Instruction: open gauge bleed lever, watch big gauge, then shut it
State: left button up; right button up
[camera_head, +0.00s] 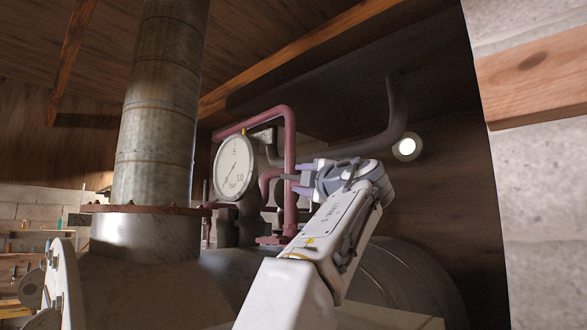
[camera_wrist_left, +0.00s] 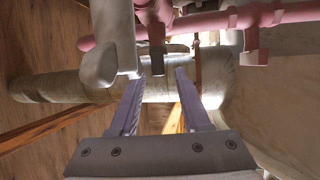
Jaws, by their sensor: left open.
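The big gauge (camera_head: 234,168) has a round white dial marked 5 and 10, with a thin dark needle lying aslant toward the lower left. It stands in front of the pink pipework (camera_head: 290,145). My left gripper (camera_head: 291,178) is open, to the right of the gauge, its fingers pointing left toward the pipes. In the left wrist view the open fingers (camera_wrist_left: 158,78) have nothing between them that I can see held. Pink pipe (camera_wrist_left: 215,20) and a brown upright piece (camera_wrist_left: 156,42) lie beyond the tips. I cannot tell which part is the bleed lever. My right gripper is out of view.
A thick metal column (camera_head: 158,110) with a rusty flange rises left of the gauge. A large rounded vessel (camera_head: 395,280) lies behind and below my left arm.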

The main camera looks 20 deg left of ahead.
aim_at(297, 179)
pick_arm(q)
jog(key=p+x, duration=0.2)
jog(key=x, duration=0.2)
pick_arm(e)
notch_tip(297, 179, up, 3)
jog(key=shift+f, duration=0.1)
